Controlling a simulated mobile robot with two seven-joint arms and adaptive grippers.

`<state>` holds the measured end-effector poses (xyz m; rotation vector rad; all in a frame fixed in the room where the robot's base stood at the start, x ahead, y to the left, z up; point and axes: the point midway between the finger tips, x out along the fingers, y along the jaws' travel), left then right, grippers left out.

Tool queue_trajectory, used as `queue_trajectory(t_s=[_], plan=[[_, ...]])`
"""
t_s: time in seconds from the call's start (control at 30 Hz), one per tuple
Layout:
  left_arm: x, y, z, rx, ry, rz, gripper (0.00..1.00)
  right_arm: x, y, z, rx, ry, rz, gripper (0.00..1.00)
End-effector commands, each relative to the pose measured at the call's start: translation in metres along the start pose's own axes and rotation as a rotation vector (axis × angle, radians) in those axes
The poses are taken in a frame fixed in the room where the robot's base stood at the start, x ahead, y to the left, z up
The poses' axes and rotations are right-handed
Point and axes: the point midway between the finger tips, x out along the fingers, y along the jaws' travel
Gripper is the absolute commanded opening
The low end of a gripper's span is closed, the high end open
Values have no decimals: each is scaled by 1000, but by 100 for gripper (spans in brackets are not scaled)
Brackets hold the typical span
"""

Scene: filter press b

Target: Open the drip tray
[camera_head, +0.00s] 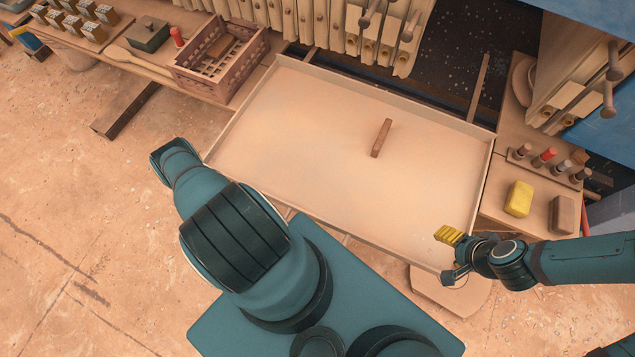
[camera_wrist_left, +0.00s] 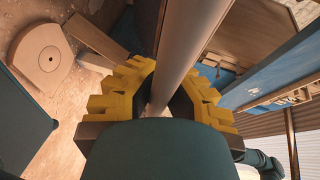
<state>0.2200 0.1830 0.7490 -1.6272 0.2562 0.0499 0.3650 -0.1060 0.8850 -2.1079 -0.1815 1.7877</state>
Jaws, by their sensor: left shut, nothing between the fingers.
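The drip tray (camera_head: 300,150) is a wide, shallow, pale tray with a low rim. In the head view it juts out from beneath the row of filter plates, with a small brown bar (camera_head: 381,138) lying in it. My right gripper (camera_head: 450,256) is at the tray's front right corner, its yellow finger and dark finger spread apart; contact with the rim is unclear. My left gripper (camera_wrist_left: 165,85) shows only in the left wrist view, shut and empty, with yellow ribbed fingers and a grey round bar (camera_wrist_left: 188,45) behind it. The tray cannot be made out there.
A side bench at left holds a slatted crate (camera_head: 222,55) and a dark green box (camera_head: 148,34). At right, a ledge carries a yellow block (camera_head: 519,199), a brown block (camera_head: 563,214) and several pegs. The floor left of the tray is mostly clear.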

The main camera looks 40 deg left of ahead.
Motion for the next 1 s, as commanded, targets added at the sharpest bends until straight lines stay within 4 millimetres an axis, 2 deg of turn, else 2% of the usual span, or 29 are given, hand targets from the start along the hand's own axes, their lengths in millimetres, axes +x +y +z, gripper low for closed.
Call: queue_trajectory(t_s=[0.1, 0.13, 0.23, 0.27, 0.53, 0.67, 0.77, 1.0], plan=[[0, 0, 0, -1, 0, 0, 0, 0, 0, 0, 0, 0, 0, 62], [0, 0, 0, -1, 0, 0, 6, 0, 0, 0, 0, 0, 0, 62], [0, 0, 0, -1, 0, 0, 41, 0, 0, 0, 0, 0, 0, 62], [0, 0, 0, 0, 0, 0, 45, 0, 0, 0, 0, 0, 0, 62], [0, 0, 0, 0, 0, 0, 45, 0, 0, 0, 0, 0, 0, 62], [-7, 0, 1, 0, -1, 2, 45, 0, 0, 0, 0, 0, 0, 62], [-20, 1, 1, 0, -1, 3, 45, 0, 0, 0, 0, 0, 0, 62], [-69, 1, 1, 0, -2, 4, 45, 0, 0, 0, 0, 0, 0, 62]])
